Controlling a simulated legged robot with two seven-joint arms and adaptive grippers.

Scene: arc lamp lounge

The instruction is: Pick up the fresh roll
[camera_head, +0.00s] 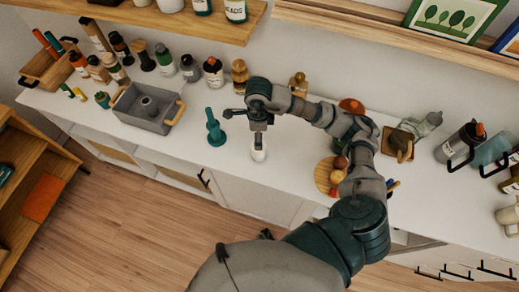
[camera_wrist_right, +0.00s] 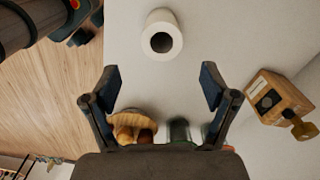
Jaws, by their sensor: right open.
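The fresh roll, a white cylinder with a dark hollow core, stands upright on the white counter. It shows in the right wrist view (camera_wrist_right: 161,22) beyond my fingertips, and in the head view (camera_head: 258,155) just below my right gripper, which partly hides it. My right gripper (camera_head: 258,132) points down over the counter. In the right wrist view its two fingers (camera_wrist_right: 160,80) are spread wide with nothing between them, and the roll is not between them. My left gripper is not in view.
A teal stand (camera_head: 215,130) is left of the roll, and a grey caddy (camera_head: 140,118) farther left. A round wooden board (camera_head: 322,176) with items lies to the right. Bottles line the wall. The counter around the roll is clear; its front edge (camera_head: 225,171) is close.

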